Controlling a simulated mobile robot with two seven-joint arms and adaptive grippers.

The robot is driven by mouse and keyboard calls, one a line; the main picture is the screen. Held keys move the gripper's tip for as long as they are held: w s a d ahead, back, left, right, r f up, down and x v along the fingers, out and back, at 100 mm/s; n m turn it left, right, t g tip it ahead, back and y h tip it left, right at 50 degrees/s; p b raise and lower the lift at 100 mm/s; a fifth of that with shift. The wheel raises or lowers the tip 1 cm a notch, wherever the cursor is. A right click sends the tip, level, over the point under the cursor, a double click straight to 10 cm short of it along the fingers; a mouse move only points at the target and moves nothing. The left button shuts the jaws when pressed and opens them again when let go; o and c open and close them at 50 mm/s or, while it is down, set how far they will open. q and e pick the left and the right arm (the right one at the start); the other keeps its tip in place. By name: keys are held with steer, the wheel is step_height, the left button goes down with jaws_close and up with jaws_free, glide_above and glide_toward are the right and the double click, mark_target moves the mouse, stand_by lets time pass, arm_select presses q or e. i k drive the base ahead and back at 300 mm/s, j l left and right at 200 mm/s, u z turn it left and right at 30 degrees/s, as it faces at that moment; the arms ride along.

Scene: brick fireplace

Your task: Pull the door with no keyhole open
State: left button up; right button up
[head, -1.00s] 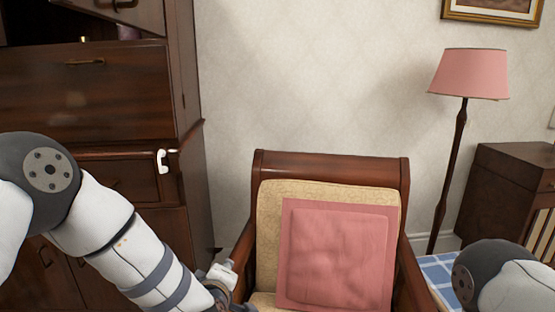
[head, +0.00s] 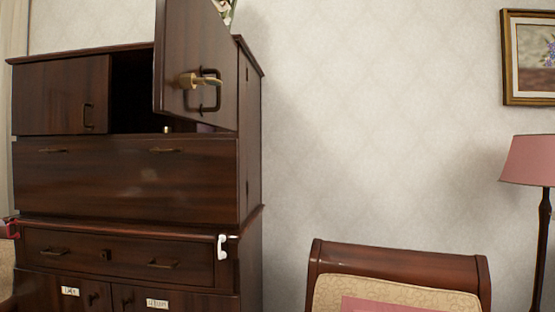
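A dark wooden cabinet (head: 125,180) stands at the left. Its upper left door (head: 55,95) looks closed, with a dark handle (head: 88,115) near its right edge and no keyhole that I can see. The upper right door (head: 222,75) stands swung open. It has a dark handle and a brass key-like piece (head: 188,81) sticking out of it. Between the two doors a dark opening (head: 132,92) shows the inside. Neither of my grippers is in view.
Below are a wide panel, a drawer (head: 130,255) and lower doors with white tags (head: 157,303). A white hook-like object (head: 222,246) is at the drawer's right end. An armchair (head: 395,262) stands right of the cabinet, and a pink lamp (head: 528,160) at the far right.

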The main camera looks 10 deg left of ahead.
mark_target(72, 96)
steer(key=u, duration=1.75)
